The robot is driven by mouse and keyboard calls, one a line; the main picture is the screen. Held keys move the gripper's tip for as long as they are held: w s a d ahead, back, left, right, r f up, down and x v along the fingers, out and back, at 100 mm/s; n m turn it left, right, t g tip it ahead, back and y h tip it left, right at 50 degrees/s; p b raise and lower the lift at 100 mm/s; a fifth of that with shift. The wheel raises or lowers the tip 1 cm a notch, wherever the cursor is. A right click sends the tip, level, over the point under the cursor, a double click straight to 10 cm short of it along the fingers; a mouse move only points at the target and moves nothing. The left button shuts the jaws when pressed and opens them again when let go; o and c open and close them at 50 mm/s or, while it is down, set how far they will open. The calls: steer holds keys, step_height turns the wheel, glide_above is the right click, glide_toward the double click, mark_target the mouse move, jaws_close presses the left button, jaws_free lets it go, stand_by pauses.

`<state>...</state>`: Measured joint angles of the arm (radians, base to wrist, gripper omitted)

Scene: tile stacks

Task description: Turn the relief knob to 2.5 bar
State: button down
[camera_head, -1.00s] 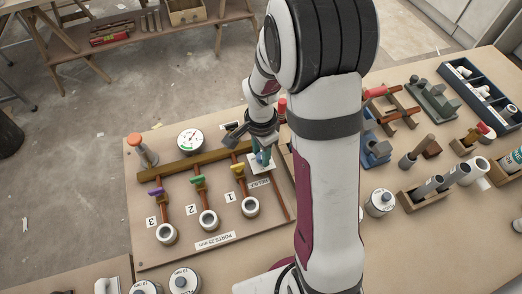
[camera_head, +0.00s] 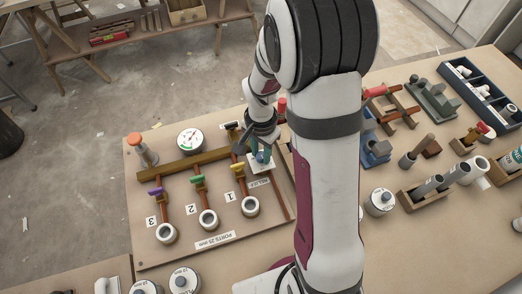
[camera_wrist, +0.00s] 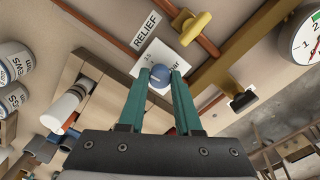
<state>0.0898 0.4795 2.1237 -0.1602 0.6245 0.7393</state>
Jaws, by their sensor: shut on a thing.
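The relief knob (camera_wrist: 160,74) is a round blue knob on a white scale plate (camera_wrist: 149,57), beside the RELIEF label (camera_wrist: 146,31). In the wrist view my gripper (camera_wrist: 160,79) has its two green fingers on either side of the knob, shut on it. The knob's pointer and most scale marks are hidden or too small to read. In the head view my gripper (camera_head: 262,158) is over the white plate (camera_head: 259,170) at the right of the board, and the knob is mostly hidden. The pressure gauge (camera_head: 191,139) stands at the back of the board.
Yellow (camera_head: 238,168), green (camera_head: 198,179) and purple (camera_head: 155,191) valve handles sit on pipes left of my gripper. A red-topped post (camera_head: 136,142) stands at the board's back left. Wooden racks and blocks stand close to the right.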

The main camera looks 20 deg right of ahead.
mark_target(261, 155)
steer(key=n, duration=0.4)
steer(key=shift+n, duration=2.2)
steer(key=c, duration=0.6)
jaws_free()
step_height(261, 155, up, 16)
